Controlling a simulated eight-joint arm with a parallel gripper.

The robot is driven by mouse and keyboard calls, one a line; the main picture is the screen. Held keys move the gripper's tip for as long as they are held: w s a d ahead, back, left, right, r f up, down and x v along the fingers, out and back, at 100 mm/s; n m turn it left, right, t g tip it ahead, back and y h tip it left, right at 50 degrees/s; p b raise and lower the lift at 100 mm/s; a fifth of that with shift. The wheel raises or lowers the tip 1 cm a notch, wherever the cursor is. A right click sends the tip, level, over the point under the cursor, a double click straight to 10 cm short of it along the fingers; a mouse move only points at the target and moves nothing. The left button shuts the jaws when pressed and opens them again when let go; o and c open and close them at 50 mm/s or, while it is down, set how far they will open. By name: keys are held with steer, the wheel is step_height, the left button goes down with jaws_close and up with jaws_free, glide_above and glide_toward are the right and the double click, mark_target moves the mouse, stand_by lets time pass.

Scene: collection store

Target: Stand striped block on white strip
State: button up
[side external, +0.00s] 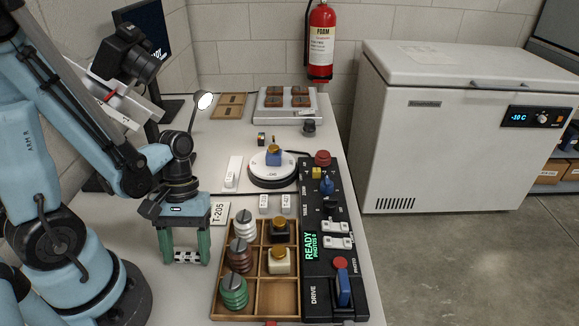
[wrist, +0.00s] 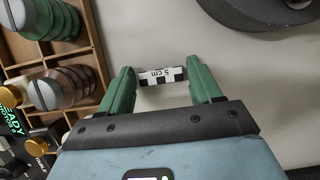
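The striped block (side external: 187,257) is a small black-and-white scale bar. It lies between the two green fingers of my gripper (side external: 186,256), low over the white table. In the wrist view the block (wrist: 162,76) shows a "5 cm" face, with the fingers of my gripper (wrist: 163,80) at its two ends. I cannot tell whether the fingers touch it, or whether it rests on the table. A narrow white strip (side external: 236,163) lies on the table left of the round turntable, with a small white piece (side external: 230,179) on its near part.
A wooden compartment tray (side external: 257,312) with several jars stands right of my gripper. A lamp and monitor stand at the back left.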

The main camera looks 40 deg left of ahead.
steer(key=c, duration=0.8)
steer(key=shift+o, duration=0.2)
steer(key=shift+r, duration=0.15)
